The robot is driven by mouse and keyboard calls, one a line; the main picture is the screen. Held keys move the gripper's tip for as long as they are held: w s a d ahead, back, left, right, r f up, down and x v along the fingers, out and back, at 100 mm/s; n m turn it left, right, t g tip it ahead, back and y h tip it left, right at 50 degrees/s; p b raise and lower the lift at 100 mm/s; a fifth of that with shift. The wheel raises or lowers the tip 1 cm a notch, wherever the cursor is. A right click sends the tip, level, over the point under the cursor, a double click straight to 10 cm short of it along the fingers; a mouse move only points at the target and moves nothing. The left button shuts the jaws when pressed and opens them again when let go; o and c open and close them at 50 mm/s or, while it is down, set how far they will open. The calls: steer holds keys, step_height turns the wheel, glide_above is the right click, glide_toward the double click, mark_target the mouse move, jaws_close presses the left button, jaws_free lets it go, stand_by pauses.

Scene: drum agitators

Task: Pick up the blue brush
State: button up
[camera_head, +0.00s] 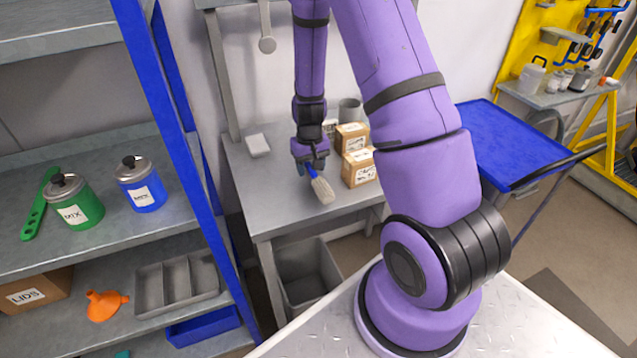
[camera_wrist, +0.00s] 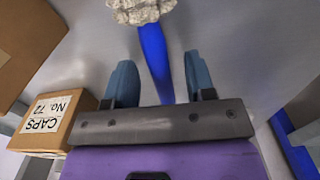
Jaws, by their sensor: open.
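The blue brush has a blue handle and a pale bristle head (camera_head: 322,189). It lies on the grey workbench (camera_head: 243,184), its bristles toward the bench's front edge in the head view. My gripper (camera_head: 308,166) is over the handle, which it partly hides there. In the wrist view, the blue handle (camera_wrist: 155,62) runs between the two open fingers of my gripper (camera_wrist: 158,80), with a gap on each side. The bristle head (camera_wrist: 140,8) is cut off by the top edge of that view.
Cardboard boxes (camera_head: 358,168) stand right beside my gripper; one labelled CAPS (camera_wrist: 48,125) is close in the wrist view. A grey cup (camera_head: 349,110) and a small pale block (camera_head: 258,145) are on the bench. A blue-framed shelf with cans (camera_head: 75,203) stands left.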

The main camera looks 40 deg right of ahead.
steer(key=shift+f, duration=0.3)
steer(key=shift+c, duration=0.2)
jaws_close()
steer(key=shift+r, duration=0.1)
